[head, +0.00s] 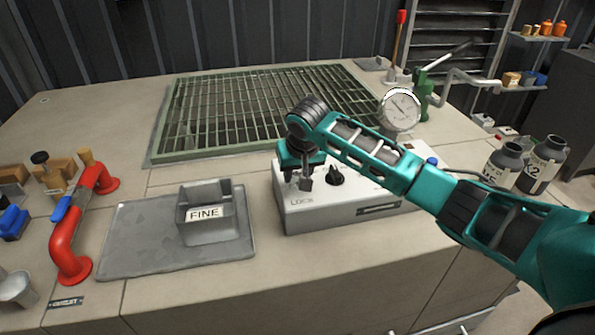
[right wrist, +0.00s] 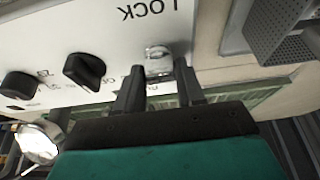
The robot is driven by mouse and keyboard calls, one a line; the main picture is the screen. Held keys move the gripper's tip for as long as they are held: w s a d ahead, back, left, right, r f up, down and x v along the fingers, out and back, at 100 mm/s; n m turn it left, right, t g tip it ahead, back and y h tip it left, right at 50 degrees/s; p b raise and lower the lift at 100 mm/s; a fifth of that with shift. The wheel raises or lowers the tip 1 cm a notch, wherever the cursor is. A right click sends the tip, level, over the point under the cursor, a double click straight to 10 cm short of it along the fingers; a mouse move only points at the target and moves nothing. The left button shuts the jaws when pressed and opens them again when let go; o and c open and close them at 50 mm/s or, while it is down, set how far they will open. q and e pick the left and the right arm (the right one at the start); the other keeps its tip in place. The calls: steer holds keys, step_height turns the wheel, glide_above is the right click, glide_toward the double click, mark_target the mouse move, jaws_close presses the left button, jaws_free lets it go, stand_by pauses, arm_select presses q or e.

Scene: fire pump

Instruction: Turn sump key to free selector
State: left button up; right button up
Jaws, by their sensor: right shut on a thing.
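The grey-white control box (head: 330,210) stands on the counter, with the word LOCK at its left front. A silver key lock (right wrist: 158,61) sits beside that word in the right wrist view. My right gripper (head: 298,180) reaches down over this corner of the box. In the right wrist view its two dark fingers (right wrist: 160,88) stand either side of the lock, shut on the sump key; the key itself is mostly hidden. The black selector knob (head: 336,176) is just right of the gripper and also shows in the right wrist view (right wrist: 85,71). My left gripper is out of view.
A green floor grate (head: 235,110) lies behind. A round gauge (head: 401,109) stands behind my right arm; dark bottles (head: 503,165) are at right.

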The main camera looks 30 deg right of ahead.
steer(key=n+y, duration=0.1)
steer(key=n, duration=0.3)
steer(key=shift+d+n+y, duration=0.15)
steer(key=shift+n+y, duration=0.15)
steer(key=shift+y, duration=0.1)
steer(key=n+y, duration=0.1)
steer(key=n, duration=0.3)
steer(key=shift+w+d+n+y, duration=0.1)
steer(key=shift+n+y, duration=0.2)
steer(key=shift+y, duration=0.1)
steer(key=n, duration=0.2)
steer(key=n+g+y, duration=0.1)
steer(key=n, duration=0.1)
steer(key=shift+w+r+g, duration=0.1)
steer(key=shift+g, duration=0.2)
steer(key=shift+d+n+g+y, duration=0.1)
steer(key=shift+n+g+y, duration=0.45)
steer(key=shift+n, duration=1.65)
steer(key=shift+g+h, duration=0.25)
steer(key=o, duration=1)
steer(key=shift+o, duration=0.2)
